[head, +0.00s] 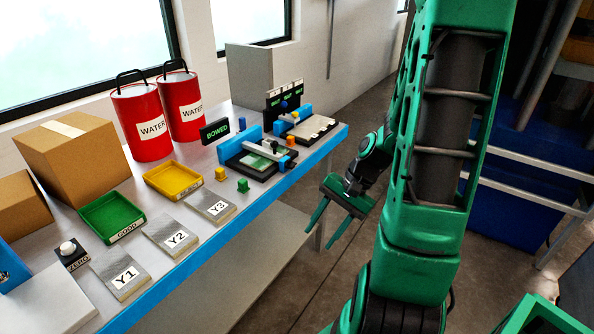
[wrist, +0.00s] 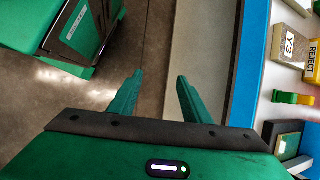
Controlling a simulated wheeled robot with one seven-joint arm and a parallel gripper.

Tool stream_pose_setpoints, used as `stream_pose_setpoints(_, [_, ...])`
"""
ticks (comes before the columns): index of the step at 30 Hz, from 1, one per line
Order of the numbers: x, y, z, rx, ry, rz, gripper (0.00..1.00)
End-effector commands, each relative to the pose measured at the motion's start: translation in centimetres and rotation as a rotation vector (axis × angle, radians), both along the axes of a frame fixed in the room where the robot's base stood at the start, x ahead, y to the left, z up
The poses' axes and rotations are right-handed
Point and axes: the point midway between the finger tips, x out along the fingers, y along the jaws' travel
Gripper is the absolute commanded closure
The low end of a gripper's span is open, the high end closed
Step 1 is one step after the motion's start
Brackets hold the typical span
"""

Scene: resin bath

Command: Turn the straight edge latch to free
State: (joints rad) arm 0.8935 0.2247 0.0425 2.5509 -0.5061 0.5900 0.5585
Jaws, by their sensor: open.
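A measuring fixture (head: 262,163) with a dark base, a pale green plate and blue end blocks stands on the bench near a sign reading BOWED (head: 215,131). A small orange part (head: 291,140) sits at its right end; I cannot tell whether this is the latch or how it is turned. The fixture's corner also shows at the lower right of the wrist view (wrist: 290,138). My gripper (head: 322,236) is open and empty, off the bench's front edge, right of and nearer than the fixture. Its two green fingers also show in the wrist view (wrist: 160,76), touching nothing.
The bench's blue front edge (head: 225,235) lies between my gripper and the fixture. Plates Y1, Y2 and Y3 (head: 211,206), a green tray (head: 110,216), a yellow tray (head: 173,180) and small blocks (head: 242,185) stand left. A second fixture (head: 312,131) is behind.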

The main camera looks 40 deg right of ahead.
Motion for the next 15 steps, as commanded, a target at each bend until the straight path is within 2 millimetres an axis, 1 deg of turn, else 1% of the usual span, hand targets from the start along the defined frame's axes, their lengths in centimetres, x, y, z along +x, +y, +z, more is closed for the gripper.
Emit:
stream_pose_setpoints(1, [0.6, 0.1, -0.8, 0.064, -0.004, -0.066, 0.56])
stream_pose_setpoints(3, [1.8, 0.4, -1.5, 0.147, -0.02, -0.157, 0.56])
stream_pose_setpoints(7, [4.1, 0.5, -2.0, 0.316, -0.053, -0.336, 0.56])
stream_pose_setpoints(11, [6.5, -0.3, -1.6, 0.5, -0.092, -0.53, 0.56])
stream_pose_setpoints(14, [8.3, -1.6, -0.7, 0.653, -0.127, -0.683, 0.56])
stream_pose_setpoints(15, [8.9, -2.4, -0.3, 0.717, -0.141, -0.745, 0.56])
